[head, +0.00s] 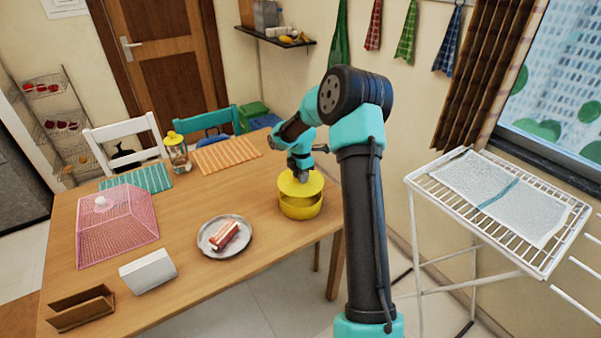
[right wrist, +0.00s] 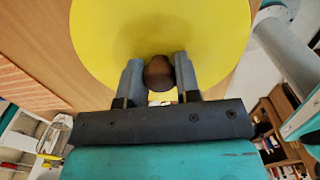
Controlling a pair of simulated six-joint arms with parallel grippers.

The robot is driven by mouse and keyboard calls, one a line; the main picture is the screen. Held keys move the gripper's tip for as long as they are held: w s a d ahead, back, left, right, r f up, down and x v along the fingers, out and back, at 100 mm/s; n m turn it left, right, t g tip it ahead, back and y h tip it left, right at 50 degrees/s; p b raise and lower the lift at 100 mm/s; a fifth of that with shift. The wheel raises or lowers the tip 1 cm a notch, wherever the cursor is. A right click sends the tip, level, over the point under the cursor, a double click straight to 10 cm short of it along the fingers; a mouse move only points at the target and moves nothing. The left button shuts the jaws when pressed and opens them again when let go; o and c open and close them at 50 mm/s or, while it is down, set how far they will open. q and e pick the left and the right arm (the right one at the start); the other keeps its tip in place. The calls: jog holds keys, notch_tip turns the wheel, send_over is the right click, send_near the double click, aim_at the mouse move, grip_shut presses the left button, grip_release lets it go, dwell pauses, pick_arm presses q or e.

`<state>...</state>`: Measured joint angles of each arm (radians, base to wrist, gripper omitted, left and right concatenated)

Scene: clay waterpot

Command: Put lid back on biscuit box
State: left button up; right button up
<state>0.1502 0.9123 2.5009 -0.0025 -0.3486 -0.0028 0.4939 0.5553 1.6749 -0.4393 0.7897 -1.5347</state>
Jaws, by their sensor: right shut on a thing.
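The yellow biscuit box (head: 301,208) stands on the wooden table near its right end. Its yellow lid (head: 301,182) is above the box, tilted, with a gap showing the inside of the box at the front. My right gripper (head: 302,174) is over the lid. In the right wrist view, my right gripper (right wrist: 158,80) is shut on the lid's brown knob (right wrist: 159,72), and the yellow lid (right wrist: 160,25) fills the top of the picture. The box is hidden there behind the lid. My left gripper is not in view.
A plate (head: 224,237) with a cake slice lies left of the box. A pink mesh cover (head: 118,228), a white holder (head: 148,271), a brown holder (head: 80,308) and a yellow-topped jar (head: 177,152) stand farther left. Bare table surrounds the box's left side.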

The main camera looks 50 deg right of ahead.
jog(key=shift+f, duration=2.4)
jog(key=shift+f, duration=0.2)
dwell(0.3)
jog(key=o, duration=1.5)
jog(key=shift+r, duration=3.5)
jog(key=shift+c, duration=0.2)
grip_shut()
